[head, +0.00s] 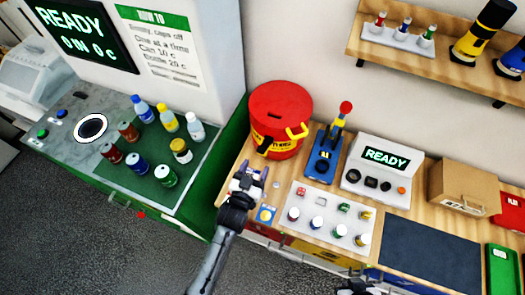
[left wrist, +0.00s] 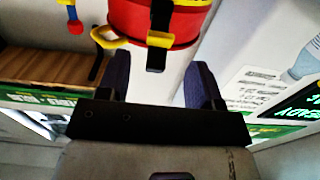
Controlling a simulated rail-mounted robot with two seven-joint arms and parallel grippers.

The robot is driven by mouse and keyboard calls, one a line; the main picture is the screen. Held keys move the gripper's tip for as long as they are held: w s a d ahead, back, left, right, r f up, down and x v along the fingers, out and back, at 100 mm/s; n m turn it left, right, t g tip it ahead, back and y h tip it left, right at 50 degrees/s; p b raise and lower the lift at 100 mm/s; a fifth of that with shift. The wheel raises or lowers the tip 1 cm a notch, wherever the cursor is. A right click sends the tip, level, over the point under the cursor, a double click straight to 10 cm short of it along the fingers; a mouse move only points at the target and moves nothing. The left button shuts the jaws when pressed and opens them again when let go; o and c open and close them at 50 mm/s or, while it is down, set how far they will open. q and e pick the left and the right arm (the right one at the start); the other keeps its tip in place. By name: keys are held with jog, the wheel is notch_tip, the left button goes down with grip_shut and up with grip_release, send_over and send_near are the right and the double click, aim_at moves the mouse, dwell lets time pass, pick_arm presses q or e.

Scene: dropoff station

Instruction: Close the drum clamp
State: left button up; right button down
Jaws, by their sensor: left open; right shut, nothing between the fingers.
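A red drum (head: 278,115) with a red lid and a yellow band stands at the back left of the wooden bench. A yellow handle (head: 298,132) juts out from its right side, and a black latch piece (head: 264,147) hangs on its front. In the left wrist view the drum (left wrist: 125,18) is at the top, with the yellow handle (left wrist: 106,42) sticking out left and the black piece (left wrist: 158,40) central. My left gripper (head: 251,172) is open and empty just in front of the drum, apart from it. My right gripper (head: 354,287) shows only partly at the bottom edge, shut and empty.
A blue lever press (head: 322,165) with a red knob stands right of the drum. A white tray (head: 312,227) of small containers lies in front, with a READY device (head: 380,170) behind. The green bottle counter (head: 150,180) is left.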

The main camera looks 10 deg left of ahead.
aim_at(263, 153)
pick_arm(q)
jog(key=x, duration=0.6)
jog(key=shift+w, duration=0.25)
grip_shut()
dwell(0.4)
